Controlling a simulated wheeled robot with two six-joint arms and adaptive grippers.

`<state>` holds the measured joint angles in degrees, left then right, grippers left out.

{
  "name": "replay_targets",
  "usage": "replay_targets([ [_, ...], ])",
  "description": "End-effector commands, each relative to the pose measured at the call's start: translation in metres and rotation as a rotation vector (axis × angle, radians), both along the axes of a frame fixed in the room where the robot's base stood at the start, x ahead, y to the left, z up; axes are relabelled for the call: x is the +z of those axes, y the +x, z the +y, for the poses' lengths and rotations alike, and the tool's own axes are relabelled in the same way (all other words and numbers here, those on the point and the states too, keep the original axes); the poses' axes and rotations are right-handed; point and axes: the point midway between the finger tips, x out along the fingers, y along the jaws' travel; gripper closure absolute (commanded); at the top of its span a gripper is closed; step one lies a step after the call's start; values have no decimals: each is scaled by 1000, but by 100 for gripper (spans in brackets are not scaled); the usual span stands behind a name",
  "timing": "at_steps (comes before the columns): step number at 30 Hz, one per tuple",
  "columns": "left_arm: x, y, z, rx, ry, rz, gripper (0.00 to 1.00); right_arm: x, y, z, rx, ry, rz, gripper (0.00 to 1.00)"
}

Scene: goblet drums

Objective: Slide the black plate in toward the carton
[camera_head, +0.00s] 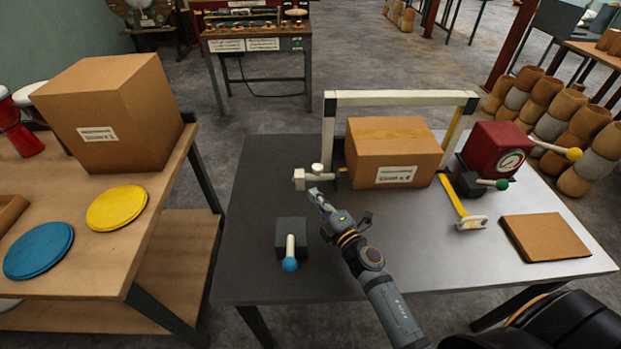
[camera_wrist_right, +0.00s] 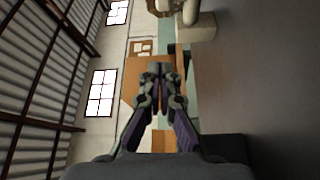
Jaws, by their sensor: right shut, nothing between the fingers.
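The closed cardboard carton (camera_head: 392,155) with a white label sits on the dark grey table under a white frame. A small dark plate (camera_head: 338,153) shows at the carton's left side, partly hidden by a white fitting (camera_head: 312,178) with a round knob. My right gripper (camera_head: 317,196) is shut and empty, just in front of the white fitting and left of the carton's front. My left gripper is not in view.
A black block with a blue-knobbed lever (camera_head: 290,252) stands at the table's front left. A yellow-armed stop (camera_head: 466,215), a red device with a dial (camera_head: 495,150) and a flat brown board (camera_head: 545,237) are on the right.

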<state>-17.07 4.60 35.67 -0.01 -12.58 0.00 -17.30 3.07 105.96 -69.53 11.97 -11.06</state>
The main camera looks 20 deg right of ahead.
Motion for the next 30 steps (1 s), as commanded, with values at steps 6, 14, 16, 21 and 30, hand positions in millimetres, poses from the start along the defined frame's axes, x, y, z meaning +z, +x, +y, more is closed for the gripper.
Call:
replay_targets([
  [6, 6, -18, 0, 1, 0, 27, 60, 5, 34, 7, -2, 3, -3, 100],
  [14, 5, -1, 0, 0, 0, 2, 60, 5, 90, 19, -2, 5, -2, 100],
  [16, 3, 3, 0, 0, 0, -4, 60, 3, 97, 16, -2, -1, 0, 100],
  [21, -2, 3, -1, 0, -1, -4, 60, 0, 92, -10, -2, 0, -1, 100],
  [30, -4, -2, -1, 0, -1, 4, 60, 0, 90, -20, -3, 3, 0, 100],
])
